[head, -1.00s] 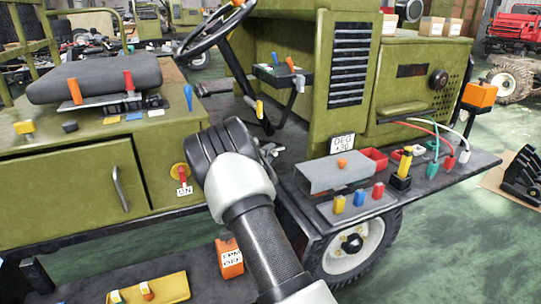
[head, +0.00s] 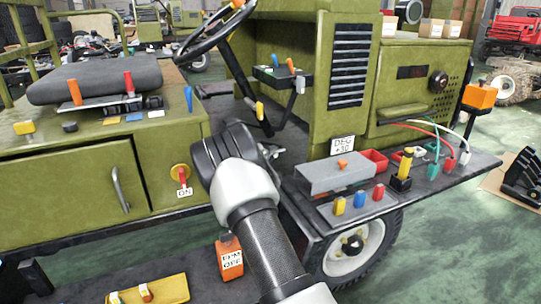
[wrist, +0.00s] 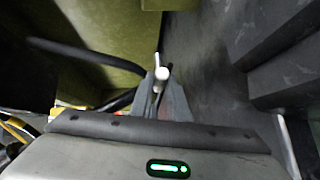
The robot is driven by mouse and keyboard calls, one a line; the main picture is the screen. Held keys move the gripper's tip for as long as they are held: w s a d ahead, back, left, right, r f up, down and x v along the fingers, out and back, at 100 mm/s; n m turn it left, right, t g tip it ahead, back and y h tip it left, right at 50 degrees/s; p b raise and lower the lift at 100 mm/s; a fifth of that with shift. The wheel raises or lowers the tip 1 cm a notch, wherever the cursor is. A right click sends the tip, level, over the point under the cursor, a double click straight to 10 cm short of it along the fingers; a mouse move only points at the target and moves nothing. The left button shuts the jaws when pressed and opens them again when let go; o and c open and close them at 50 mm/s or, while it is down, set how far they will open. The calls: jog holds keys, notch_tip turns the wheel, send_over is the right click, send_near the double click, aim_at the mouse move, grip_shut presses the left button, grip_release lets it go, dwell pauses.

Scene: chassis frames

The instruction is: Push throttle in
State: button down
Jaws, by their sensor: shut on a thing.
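In the wrist view, my gripper (wrist: 162,90) reaches forward with its grey fingers closed around a slim pale rod with a rounded white end (wrist: 161,72). The rod looks like a lever or the throttle knob, but no label shows on it. In the head view, my arm's dark and white wrist stands in front of the green vehicle's footwell and hides the fingertips. A small silver metal part (head: 269,151) shows just right of the wrist. How far the throttle is in cannot be told.
The steering wheel (head: 216,30) and its column rise behind my wrist. A red ON switch (head: 182,174) is to the left on the seat box (head: 70,190). A black side shelf (head: 440,175) with coloured plugs and a grey cover (head: 335,176) is to the right.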

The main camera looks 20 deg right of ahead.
jog(key=d+b, duration=0.1)
jog(key=d, duration=0.1)
jog(key=shift+d+f, duration=0.15)
jog(key=shift+d, duration=0.35)
jog(key=c, duration=1.7)
grip_release()
jog(key=p+v, duration=0.2)
jog(key=v, duration=1.5)
jog(key=shift+s+a, duration=0.1)
jog(key=shift+a, duration=0.2)
